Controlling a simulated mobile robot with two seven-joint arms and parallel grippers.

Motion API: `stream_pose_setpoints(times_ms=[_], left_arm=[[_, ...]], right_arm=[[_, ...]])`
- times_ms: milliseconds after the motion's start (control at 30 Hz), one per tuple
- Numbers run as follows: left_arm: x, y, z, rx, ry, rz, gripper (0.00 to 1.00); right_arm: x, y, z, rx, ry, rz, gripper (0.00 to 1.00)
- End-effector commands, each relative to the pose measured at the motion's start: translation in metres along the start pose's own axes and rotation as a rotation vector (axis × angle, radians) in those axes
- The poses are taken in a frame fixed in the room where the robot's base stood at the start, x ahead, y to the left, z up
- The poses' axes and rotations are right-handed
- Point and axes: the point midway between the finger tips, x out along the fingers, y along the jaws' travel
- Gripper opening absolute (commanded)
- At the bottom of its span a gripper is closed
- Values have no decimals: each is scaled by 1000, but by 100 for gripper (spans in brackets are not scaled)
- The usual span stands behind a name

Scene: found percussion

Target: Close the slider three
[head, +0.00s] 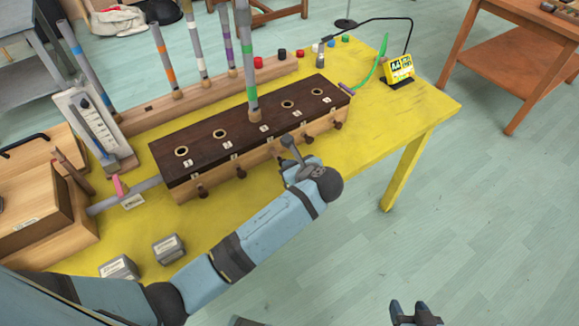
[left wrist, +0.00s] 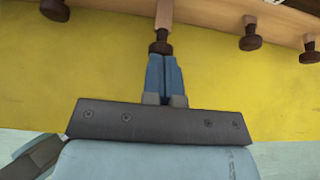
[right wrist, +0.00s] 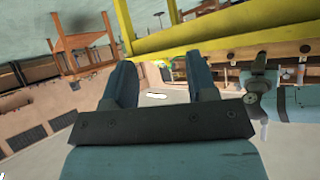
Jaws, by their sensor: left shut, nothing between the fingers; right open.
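The long wooden box (head: 225,140) with a dark, numbered, holed top lies on the yellow table in the head view. Dark-knobbed sliders stick out of its front. My left gripper (left wrist: 165,65) is shut and empty, its fingertips right at one dark slider knob (left wrist: 160,47); I cannot tell whether they touch. That slider's wooden stem reaches from the box front. In the head view my left arm covers this spot, around the third slider, so its knob is mostly hidden. My right gripper (head: 415,314) is open and empty, low at the picture's bottom, away from the box.
A striped tube (head: 246,60) stands in the box's middle hole; more tubes stand in a rack behind. Neighbouring knobs (left wrist: 250,40) flank the left gripper. Grey weights (head: 168,248) sit on the yellow table (head: 405,110).

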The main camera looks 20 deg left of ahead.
Motion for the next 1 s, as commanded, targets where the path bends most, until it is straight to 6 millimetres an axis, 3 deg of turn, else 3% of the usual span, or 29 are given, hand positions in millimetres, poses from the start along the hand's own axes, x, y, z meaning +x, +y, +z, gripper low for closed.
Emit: stream_pose_setpoints(times_ms=[167, 333, 500, 767, 1000], left_arm=[[5, 0, 8, 2, -2, 2, 0], [22, 1, 21, 3, -2, 3, 0], [32, 1, 22, -1, -1, 1, 0], [34, 2, 22, -2, -3, 3, 0], [33, 3, 25, 0, -3, 5, 0]], right_arm=[[-6, 2, -4, -8, -8, 3, 52], [-16, 2, -15, -15, -3, 6, 52], [-15, 2, -14, -19, 1, 7, 52], [-14, 2, -11, -17, -4, 8, 52], [-19, 0, -22, -20, 7, 7, 52]])
